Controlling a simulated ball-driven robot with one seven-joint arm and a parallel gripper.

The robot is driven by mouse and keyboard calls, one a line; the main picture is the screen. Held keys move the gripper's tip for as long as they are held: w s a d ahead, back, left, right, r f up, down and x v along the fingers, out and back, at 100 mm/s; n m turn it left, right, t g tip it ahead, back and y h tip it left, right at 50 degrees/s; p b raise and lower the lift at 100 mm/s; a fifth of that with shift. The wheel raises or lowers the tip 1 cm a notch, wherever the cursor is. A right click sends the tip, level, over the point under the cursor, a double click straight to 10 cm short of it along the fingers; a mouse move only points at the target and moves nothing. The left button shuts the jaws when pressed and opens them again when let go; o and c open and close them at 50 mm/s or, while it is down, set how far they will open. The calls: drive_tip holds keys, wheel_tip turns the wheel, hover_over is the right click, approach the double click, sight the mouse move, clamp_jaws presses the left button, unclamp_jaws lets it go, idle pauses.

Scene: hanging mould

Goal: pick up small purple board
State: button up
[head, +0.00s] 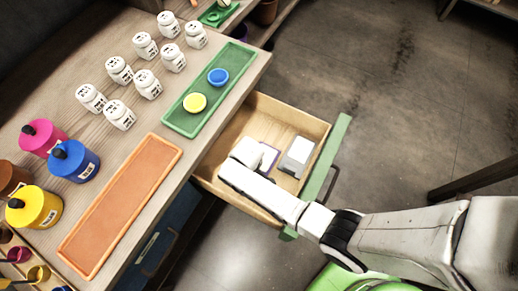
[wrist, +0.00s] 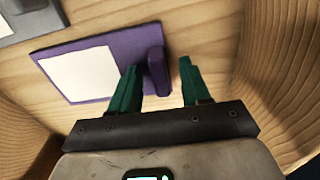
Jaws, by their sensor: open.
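The small purple board (wrist: 103,42) lies flat on the wooden floor of the open drawer, with a white panel on its face and a raised purple block at its right end. In the head view the purple board (head: 269,158) shows only partly, beside my arm's end. My gripper (wrist: 160,80) reaches down into the drawer with its green fingers apart. In the wrist view the raised end of the board shows between the fingertips, nearer the left finger. I cannot tell whether a finger touches it. In the head view the fingers are hidden.
The drawer (head: 262,107) has wooden walls and a green front (head: 327,160). On the counter are an orange tray (head: 119,207), a green tray (head: 190,116) with yellow and blue discs, white jars and paint bottles.

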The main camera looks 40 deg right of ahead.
drive_tip(key=shift+f, duration=0.35)
clamp_jaws()
